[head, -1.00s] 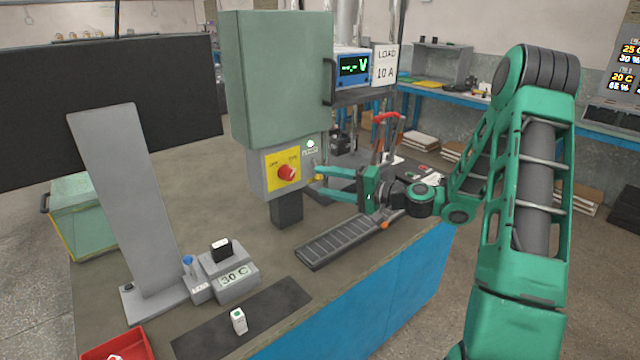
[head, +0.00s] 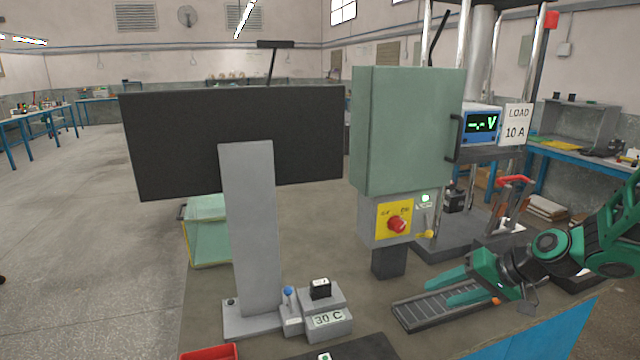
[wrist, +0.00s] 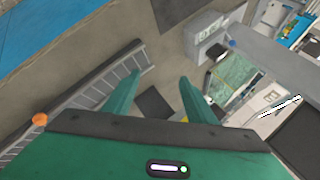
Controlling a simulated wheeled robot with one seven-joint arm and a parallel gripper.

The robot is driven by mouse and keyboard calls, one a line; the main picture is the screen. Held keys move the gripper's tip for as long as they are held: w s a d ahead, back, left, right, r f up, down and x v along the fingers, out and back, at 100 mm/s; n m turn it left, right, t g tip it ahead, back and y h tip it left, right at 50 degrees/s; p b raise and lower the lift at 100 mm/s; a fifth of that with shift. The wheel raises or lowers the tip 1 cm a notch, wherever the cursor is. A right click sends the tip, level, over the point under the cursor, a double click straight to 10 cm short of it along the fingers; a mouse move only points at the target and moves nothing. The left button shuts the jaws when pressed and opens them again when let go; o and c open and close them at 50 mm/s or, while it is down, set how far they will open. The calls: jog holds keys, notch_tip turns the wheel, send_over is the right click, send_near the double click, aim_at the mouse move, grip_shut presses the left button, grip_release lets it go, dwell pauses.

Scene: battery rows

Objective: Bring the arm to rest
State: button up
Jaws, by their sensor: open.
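My gripper (head: 462,287) is green, at the right of the head view, over the slotted grey rack (head: 415,315) near the bench's front edge. Its two fingers point left and stand apart with nothing between them. In the wrist view my gripper (wrist: 160,78) shows the same open fingers above the bench top, with the rack (wrist: 75,95) to the left. I cannot tell how high the fingers are above the rack. The rest of my arm runs out of the head view at the right edge.
A green cabinet (head: 407,130) with a red knob (head: 397,224) on its yellow panel stands behind the rack. A black screen (head: 160,145) on a grey stand (head: 250,230), a 30 C block (head: 328,322) and a red tray (head: 208,353) are left. A LOAD 10 A sign (head: 516,124) is behind.

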jog(key=s+d+r+m+g+h, duration=0.1)
jog(key=s+d+r+g+h, duration=0.1)
jog(key=s, duration=0.8)
jog(key=s+d+r+m+g+h, duration=0.1)
jog(key=s+d, duration=0.4)
jog(key=s, duration=0.5)
jog(key=s+d+r+m+g+h, duration=0.1)
jog(key=s+d+r+g+h, duration=0.1)
jog(key=s, duration=0.8)
jog(key=shift+s+d+r+g+h, duration=0.3)
jog(key=shift+d+r+g+h, duration=0.1)
jog(key=shift+d+r+h, duration=0.4)
jog(key=shift+f, duration=0.15)
